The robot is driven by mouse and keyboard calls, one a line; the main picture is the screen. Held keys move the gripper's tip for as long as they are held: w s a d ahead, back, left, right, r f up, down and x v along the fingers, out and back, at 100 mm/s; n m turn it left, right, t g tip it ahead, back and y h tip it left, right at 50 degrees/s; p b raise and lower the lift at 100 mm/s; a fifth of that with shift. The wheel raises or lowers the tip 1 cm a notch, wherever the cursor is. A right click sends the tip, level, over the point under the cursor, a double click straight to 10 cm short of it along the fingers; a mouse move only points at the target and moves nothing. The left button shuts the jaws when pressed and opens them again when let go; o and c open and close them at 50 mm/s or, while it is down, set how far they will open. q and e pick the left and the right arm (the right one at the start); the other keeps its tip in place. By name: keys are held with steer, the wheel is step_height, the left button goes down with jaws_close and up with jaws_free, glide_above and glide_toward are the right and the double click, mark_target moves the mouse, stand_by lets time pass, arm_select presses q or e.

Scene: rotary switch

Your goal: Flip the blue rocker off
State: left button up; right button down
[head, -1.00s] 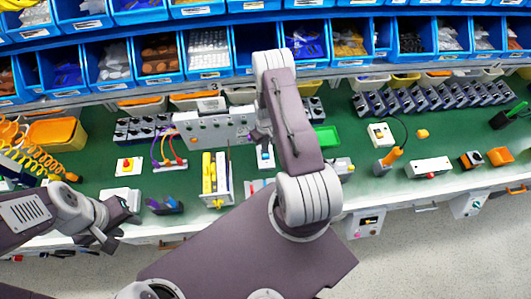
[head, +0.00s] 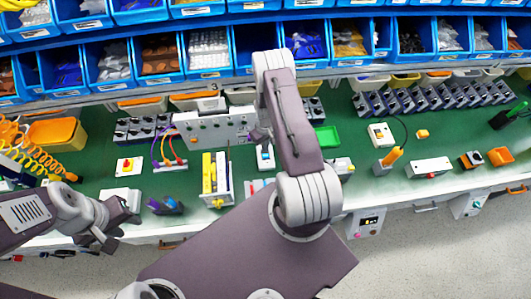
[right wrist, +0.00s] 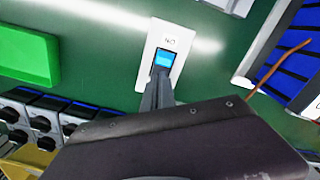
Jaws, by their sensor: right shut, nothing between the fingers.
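The blue rocker (right wrist: 163,60) sits in a white switch plate (right wrist: 173,40) with lettering on it, on the green surface in the right wrist view. The switch plate (head: 265,163) also shows small in the head view, just beyond my right arm. My right gripper (right wrist: 160,76) is shut and empty, its fingertips at the near edge of the rocker and overlapping it in view. I cannot tell whether they touch. My right gripper is mostly hidden behind its arm in the head view. My left gripper (head: 122,218) is at the bench's front left, far from the rocker; its jaws are unclear.
A green tray (head: 326,137) lies right of the switch. A grey panel with knobs (head: 212,130) and a yellow-and-white rack (head: 215,180) stand to its left. Rows of blue bins (head: 207,52) line the back.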

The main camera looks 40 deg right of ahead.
steer(key=shift+f+b, duration=0.85)
steer(key=shift+f, duration=0.1)
stand_by(0.6)
steer(key=shift+r, duration=0.1)
step_height(320, 180, up, 7)
steer(key=p, duration=0.5)
stand_by(0.4)
steer(key=shift+w+a, duration=0.1)
steer(key=s+a+r+t+b, duration=0.1)
steer(key=s+a+r+b, duration=0.4)
steer(key=a+r+b, duration=0.65)
steer(key=s+a+r+b, duration=0.1)
steer(key=s+a, duration=0.3)
steer(key=s, duration=0.2)
steer(key=shift+s+b, duration=0.2)
steer(key=shift+b, duration=0.1)
